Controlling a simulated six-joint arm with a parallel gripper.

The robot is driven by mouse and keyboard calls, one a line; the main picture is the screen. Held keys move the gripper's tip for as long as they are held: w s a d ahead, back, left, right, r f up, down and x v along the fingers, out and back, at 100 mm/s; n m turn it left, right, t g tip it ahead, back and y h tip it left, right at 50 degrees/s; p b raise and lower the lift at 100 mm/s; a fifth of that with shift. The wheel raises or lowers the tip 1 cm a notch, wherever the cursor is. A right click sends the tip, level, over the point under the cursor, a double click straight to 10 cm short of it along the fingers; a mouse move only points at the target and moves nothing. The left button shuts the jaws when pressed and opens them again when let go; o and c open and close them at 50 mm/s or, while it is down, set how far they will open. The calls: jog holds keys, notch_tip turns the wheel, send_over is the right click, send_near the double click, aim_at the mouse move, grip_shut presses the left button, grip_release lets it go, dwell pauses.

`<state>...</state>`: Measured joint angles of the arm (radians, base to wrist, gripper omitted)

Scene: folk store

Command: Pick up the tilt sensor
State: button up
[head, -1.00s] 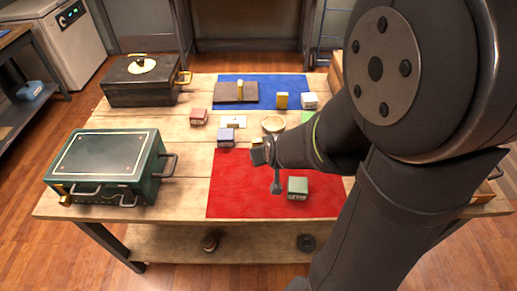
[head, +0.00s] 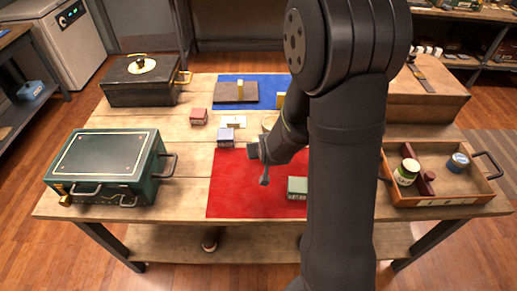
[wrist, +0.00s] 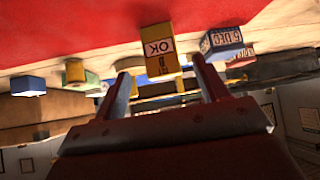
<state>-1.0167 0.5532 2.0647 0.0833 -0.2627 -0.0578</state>
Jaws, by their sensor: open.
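I cannot tell for sure which small block is the tilt sensor. In the wrist view a yellow block (wrist: 159,50) with an OK label is upside down in the picture, beyond and between my fingertips. My gripper (head: 259,167) is open and empty above the red mat; its two fingers also show in the wrist view (wrist: 161,78). A blue-purple box (head: 226,137) is just left of the gripper; a lettered blue box (wrist: 222,41) shows right of the yellow block. A green box (head: 297,188) sits on the red mat, partly behind my arm.
The red mat (head: 235,200) lies at the table front. A green case (head: 105,165) and a black case (head: 140,88) stand left. A red box (head: 199,117) and a blue mat (head: 230,83) lie behind. An open tray (head: 440,201) with jars and a brown box (head: 425,105) stand right.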

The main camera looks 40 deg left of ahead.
jog(key=shift+a+r+x, duration=0.15)
jog(key=shift+x, duration=1.05)
jog(key=shift+a+r+x, duration=0.1)
jog(key=shift+x, duration=1.1)
jog(key=shift+a+r+x, duration=0.15)
jog(key=shift+x, duration=1.1)
jog(key=shift+w+d, duration=0.1)
jog(key=c, duration=1.1)
